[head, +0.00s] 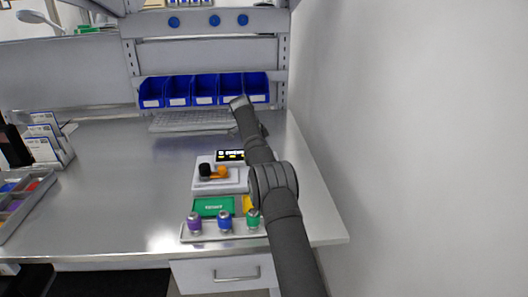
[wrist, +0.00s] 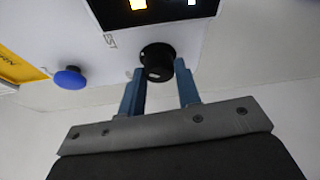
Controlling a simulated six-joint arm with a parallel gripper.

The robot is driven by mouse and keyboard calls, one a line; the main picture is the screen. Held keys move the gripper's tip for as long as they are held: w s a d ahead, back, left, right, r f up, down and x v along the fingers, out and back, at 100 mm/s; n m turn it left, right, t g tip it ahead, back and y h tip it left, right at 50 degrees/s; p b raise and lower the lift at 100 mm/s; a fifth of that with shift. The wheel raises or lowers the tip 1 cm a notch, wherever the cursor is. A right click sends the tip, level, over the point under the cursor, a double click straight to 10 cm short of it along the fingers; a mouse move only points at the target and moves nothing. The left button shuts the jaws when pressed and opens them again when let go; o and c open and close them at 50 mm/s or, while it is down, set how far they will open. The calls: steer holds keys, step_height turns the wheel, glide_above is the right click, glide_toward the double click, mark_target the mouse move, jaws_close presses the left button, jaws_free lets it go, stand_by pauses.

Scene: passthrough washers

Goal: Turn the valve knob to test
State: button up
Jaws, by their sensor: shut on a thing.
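In the wrist view, a round black knob (wrist: 157,58) with a pale mark sits on a white panel (wrist: 220,45), just below a black display (wrist: 150,12). My gripper (wrist: 161,67) has its two blue fingers on either side of this knob and is shut on it. Partly readable lettering shows on the panel left of the knob. In the head view, my arm reaches past the white device (head: 201,187) and its lit display (head: 230,156). I cannot make out the fingertips or their grip there. The knob's pointing direction is unclear.
Purple, blue and green capped items stand before a green block (head: 213,207). Blue bins (head: 205,90) line the back, a keyboard (head: 190,121) before them. The left-middle bench is clear; a wall (head: 400,130) bounds the right.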

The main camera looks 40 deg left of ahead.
stand_by(0.4)
steer(key=o, duration=1)
steer(key=shift+c, duration=0.2)
